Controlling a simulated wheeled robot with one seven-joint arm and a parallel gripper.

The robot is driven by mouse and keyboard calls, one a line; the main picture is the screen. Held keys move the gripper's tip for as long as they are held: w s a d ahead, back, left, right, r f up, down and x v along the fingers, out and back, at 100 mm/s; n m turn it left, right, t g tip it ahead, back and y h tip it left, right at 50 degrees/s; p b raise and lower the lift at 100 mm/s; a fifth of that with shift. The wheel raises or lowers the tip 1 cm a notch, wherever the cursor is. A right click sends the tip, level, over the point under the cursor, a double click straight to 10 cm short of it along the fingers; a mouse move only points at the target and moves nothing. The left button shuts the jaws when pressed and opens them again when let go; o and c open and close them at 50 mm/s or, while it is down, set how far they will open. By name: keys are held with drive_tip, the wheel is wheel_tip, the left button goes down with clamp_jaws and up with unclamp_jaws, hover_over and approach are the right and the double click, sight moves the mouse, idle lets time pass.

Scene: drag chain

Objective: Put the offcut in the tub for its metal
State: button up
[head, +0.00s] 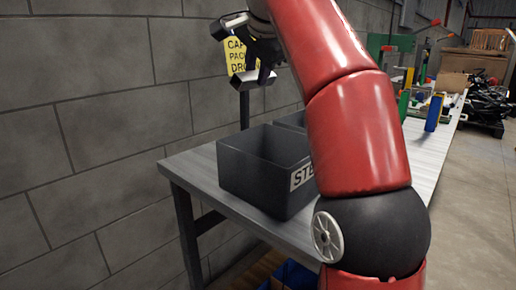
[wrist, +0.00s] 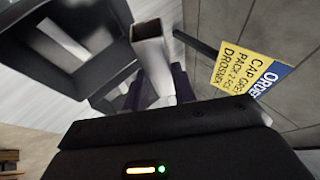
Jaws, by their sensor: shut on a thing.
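My gripper (head: 257,70) is raised above and beyond the dark grey tub (head: 250,165) whose label starts "STE"; my arm hides the label's rest. The gripper is shut on the offcut (wrist: 149,58), a pale grey hollow square tube that points away from my gripper in the wrist view (wrist: 158,97), its open end showing. The offcut is outside the tubs. A second dark tub (head: 291,119) stands behind the first, mostly hidden by my arm; its label is not readable. A dark tub (wrist: 72,97) also shows at the left of the wrist view.
The tubs stand at the near end of a long grey bench (head: 190,165) along a block wall. A yellow sign (head: 236,55) on a dark post is close to my gripper. Green, yellow and blue items (head: 433,112) stand farther along the bench. A blue container (head: 292,275) is below it.

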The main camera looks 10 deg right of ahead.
wheel_tip(320, 180, down, 16)
drive_tip(key=b, duration=0.8)
drive_tip(key=shift+f, duration=0.15)
drive_tip(key=shift+w, duration=0.1)
drive_tip(key=shift+f+b, duration=0.55)
drive_tip(key=shift+f, duration=0.1)
drive_tip(key=o, duration=1.1)
drive_tip(key=shift+c, duration=0.2)
drive_tip(key=shift+r, duration=0.2)
drive_tip(key=p+v, duration=0.4)
drive_tip(key=v, duration=0.8)
drive_tip(key=shift+r, duration=0.5)
